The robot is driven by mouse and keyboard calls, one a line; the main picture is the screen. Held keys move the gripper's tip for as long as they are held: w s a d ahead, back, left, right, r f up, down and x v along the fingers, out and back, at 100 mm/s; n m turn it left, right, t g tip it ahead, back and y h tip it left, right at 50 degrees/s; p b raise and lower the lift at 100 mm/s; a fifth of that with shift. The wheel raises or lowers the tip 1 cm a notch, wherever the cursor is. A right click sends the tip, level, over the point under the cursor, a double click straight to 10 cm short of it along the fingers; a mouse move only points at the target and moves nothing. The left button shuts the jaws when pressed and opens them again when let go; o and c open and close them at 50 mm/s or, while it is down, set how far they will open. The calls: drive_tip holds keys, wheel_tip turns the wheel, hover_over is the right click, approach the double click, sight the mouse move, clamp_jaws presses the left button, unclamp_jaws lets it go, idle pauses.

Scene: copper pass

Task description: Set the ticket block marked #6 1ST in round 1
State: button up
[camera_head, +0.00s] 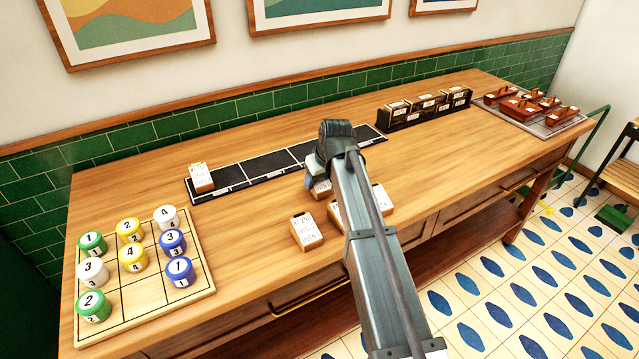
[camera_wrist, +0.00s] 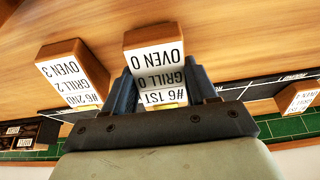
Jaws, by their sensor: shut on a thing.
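The ticket block marked #6 1ST, GRILL 0, OVEN 0 (camera_wrist: 155,68) is wooden with a white face. It shows upside down in the wrist view, between the fingers of my gripper (camera_wrist: 160,76), which is shut on it. I cannot tell whether it is clear of the counter. In the head view my arm largely hides the gripper and this block. A long black rail (camera_head: 268,169) with pale dividing lines lies behind the loose blocks. One ticket block (camera_head: 202,177) stands in its leftmost section. The rail's small labels are too small to read.
A block marked #6 2ND (camera_wrist: 72,75) stands close beside the held one. Another loose block (camera_head: 307,231) is at the counter front. A numbered-pot board (camera_head: 150,292) is at left; a dark rack (camera_head: 425,111) and a pan tray (camera_head: 560,126) are at right. Rail sections right of the leftmost look bare where visible.

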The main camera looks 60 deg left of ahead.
sight(319, 180)
wheel_tip(319, 180, up, 8)
drive_tip(key=shift+r, duration=0.1)
drive_tip(key=shift+s+a+r, duration=0.1)
drive_tip(key=shift+s+r, duration=0.15)
drive_tip(key=s+a+n, duration=0.1)
drive_tip(key=s+a, duration=0.6)
drive_tip(key=s, duration=0.3)
drive_tip(key=s+a+n, duration=0.2)
drive_tip(key=s+a, duration=0.6)
drive_tip(key=s, duration=0.3)
drive_tip(key=shift+w+a+m, duration=0.65)
drive_tip(key=shift+a+m, duration=0.65)
drive_tip(key=shift+a, duration=0.9)
drive_tip(key=shift+f, duration=4.45)
drive_tip(key=shift+f, duration=0.15)
